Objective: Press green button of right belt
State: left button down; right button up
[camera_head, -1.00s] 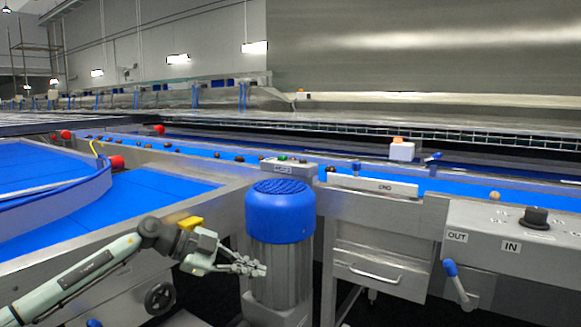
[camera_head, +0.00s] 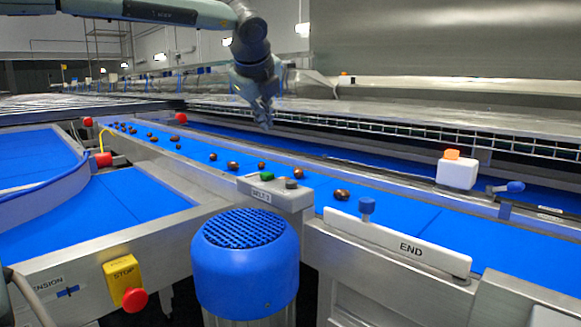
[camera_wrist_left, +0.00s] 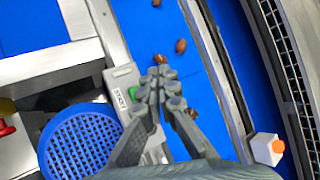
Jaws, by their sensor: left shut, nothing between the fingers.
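A grey control box (camera_head: 275,198) with a label starting "BELT" sits on the frame beside the long blue belt (camera_head: 420,218). Its green button (camera_head: 267,176) is at the left, and a darker button (camera_head: 291,184) is to its right. My left gripper (camera_head: 263,122) points down with fingers together and empty, above and apart from the box. In the left wrist view the shut fingers (camera_wrist_left: 161,76) cover part of the box (camera_wrist_left: 119,92); the green button (camera_wrist_left: 133,92) shows beside them. My right gripper is not in view.
A blue motor cover (camera_head: 244,265) stands in front of the box. A yellow stop box (camera_head: 121,277) with a red button is at lower left. An END plate (camera_head: 395,245) and a white box with an orange top (camera_head: 457,173) lie right. Several brown dates (camera_head: 342,195) lie on the belt.

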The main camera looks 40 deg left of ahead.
pick_arm(q)
jog(key=b, duration=0.2)
send_over(266, 174)
notch_tip(266, 174, down, 6)
jog(key=shift+r, duration=0.15)
notch_tip(266, 174, down, 2)
jog(key=b, duration=0.3)
jog(key=shift+f, duration=0.25)
jog(key=shift+d+b, duration=0.1)
jog(key=shift+b, duration=0.3)
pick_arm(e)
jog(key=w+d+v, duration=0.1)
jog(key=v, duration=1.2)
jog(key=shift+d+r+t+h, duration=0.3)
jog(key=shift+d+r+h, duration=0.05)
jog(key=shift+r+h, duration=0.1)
pick_arm(q)
jog(key=shift+f, duration=0.15)
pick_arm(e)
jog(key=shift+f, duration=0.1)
pick_arm(q)
jog(key=shift+f+b, duration=0.35)
jog(key=shift+b, duration=0.7)
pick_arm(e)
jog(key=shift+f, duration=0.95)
